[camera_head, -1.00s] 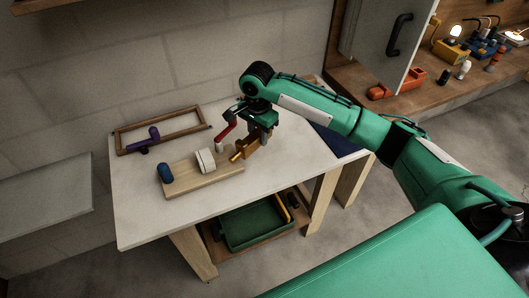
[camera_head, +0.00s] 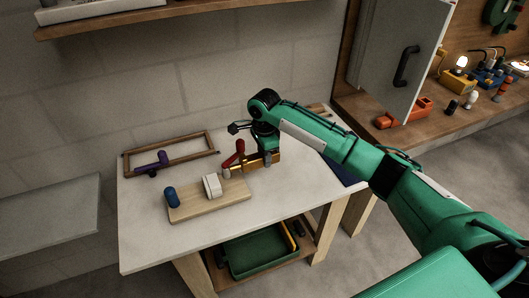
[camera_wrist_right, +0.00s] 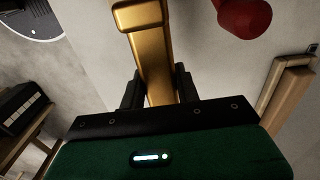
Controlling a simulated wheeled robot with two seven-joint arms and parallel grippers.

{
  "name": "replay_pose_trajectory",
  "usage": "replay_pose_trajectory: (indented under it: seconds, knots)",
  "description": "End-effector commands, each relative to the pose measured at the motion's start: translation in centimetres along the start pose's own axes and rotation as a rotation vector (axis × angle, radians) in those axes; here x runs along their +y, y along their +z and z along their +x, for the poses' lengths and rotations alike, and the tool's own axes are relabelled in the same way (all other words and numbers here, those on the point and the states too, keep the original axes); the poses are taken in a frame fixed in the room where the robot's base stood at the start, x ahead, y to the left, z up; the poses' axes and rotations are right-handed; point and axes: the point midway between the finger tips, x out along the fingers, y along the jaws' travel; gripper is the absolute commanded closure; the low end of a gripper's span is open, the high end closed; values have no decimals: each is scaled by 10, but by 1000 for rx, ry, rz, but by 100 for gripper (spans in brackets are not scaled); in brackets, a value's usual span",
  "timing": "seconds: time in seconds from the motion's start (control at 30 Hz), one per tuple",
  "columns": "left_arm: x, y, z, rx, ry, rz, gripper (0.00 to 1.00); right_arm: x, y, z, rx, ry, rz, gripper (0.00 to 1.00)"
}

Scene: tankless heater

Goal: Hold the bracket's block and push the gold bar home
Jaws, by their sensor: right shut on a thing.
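My right gripper (camera_head: 268,158) is shut on the gold bar (camera_head: 248,166), just behind the right end of a pale wooden board (camera_head: 230,195). In the wrist view the gold bar (camera_wrist_right: 155,58) runs between the two dark fingers (camera_wrist_right: 157,88) and away from the palm. On the board stand a white ring-like block (camera_head: 212,186) and a blue rounded peg (camera_head: 172,197). The bar's left end is close to the white block; I cannot tell whether they touch. Which part is the bracket's block is unclear. My left gripper is not in view.
A red-handled piece (camera_head: 234,153) is beside the bar; its red end (camera_wrist_right: 243,14) shows in the wrist view. A wooden frame (camera_head: 190,147) with a purple piece (camera_head: 150,164) lies at the back left. A green tray (camera_head: 262,254) is below. The table's front right is clear.

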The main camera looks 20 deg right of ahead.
Motion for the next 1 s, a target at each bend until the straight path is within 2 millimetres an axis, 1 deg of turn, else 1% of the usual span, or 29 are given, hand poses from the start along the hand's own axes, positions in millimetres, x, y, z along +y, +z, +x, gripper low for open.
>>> replay_pose_trajectory:
  seconds: [0.2,0.4,0.6,0.87,0.9,0.97,1.0]
  knots:
    - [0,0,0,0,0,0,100,0,0,26,0,1,0,100]
    - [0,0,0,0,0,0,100,0,0,44,-1,0,-1,100]
    - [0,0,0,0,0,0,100,0,0,51,0,-1,-1,100]
    - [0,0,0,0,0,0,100,0,0,52,0,-1,-1,100]
    - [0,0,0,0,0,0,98,0,0,52,0,-1,-1,100]
    - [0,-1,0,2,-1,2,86,0,0,52,0,-1,-1,100]
    - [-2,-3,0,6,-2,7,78,0,0,52,0,-1,-1,100]
